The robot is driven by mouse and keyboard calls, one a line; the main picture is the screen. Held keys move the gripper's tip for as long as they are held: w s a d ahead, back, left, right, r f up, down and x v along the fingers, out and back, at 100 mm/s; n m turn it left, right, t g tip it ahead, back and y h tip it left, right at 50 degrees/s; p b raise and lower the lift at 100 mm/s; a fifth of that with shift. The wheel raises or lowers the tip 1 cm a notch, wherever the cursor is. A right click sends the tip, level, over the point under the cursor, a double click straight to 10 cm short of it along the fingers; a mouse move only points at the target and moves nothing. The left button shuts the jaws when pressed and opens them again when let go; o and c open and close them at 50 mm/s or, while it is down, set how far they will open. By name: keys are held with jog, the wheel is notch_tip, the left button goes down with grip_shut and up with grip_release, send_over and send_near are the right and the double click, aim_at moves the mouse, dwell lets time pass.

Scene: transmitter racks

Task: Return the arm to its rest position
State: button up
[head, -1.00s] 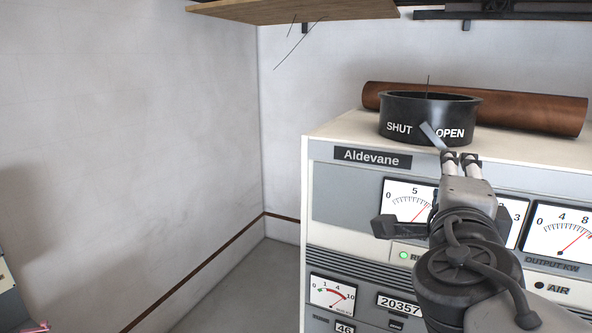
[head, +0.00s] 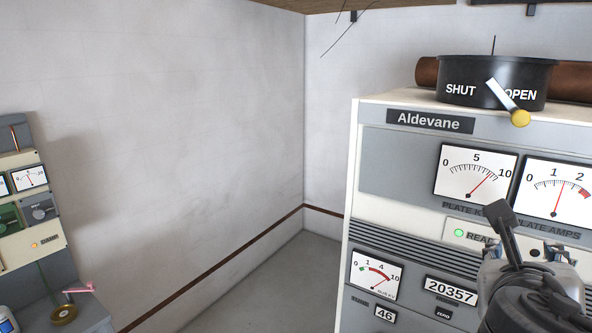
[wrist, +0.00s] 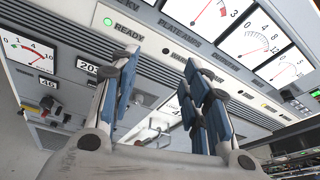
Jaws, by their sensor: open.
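My gripper (wrist: 165,100) is open and empty in the wrist view, its blue-padded fingers spread in front of the transmitter's panel. In the head view my arm is at the lower right, in front of the cabinet, and the fingertips are hidden or unclear there. The white Aldevane cabinet (head: 385,115) fills the right side. On its top sits a black round damper housing (head: 470,75) marked SHUT and OPEN. Its lever (head: 503,95), with a yellow knob (head: 520,118), points down and right, close to the OPEN label. My gripper is apart from the lever.
A brown pipe (head: 428,72) lies behind the housing. Meters and a lit green READY lamp (head: 459,233) are on the panel close to my arm. At the left stands another console (head: 35,245) with a pink-handled item (head: 80,290). The floor (head: 270,280) between is clear.

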jog(key=s+a+f+m+g+y+b, duration=0.25)
jog(key=f+m+b, duration=0.25)
jog(key=f+m, duration=0.55)
jog(key=s+a+f+m+g+y+b, duration=0.1)
jog(key=s+a+f+m+y+b, duration=0.15)
jog(key=f+m+b, duration=0.75)
jog(key=s+a+f+m+g+y+b, duration=0.1)
jog(key=s+a+f+m+y, duration=0.1)
jog(key=a+f+m, duration=0.3)
jog(key=s+a+f+m+g+y+b, duration=0.1)
jog(key=a+f+m, duration=0.4)
jog(key=f, duration=0.8)
jog(key=s+a+y+b, duration=0.1)
jog(key=s+a+y, duration=0.1)
jog(key=shift+a+f+m, duration=0.2)
jog(key=shift+a+m, duration=0.15)
jog(key=shift+a, duration=0.05)
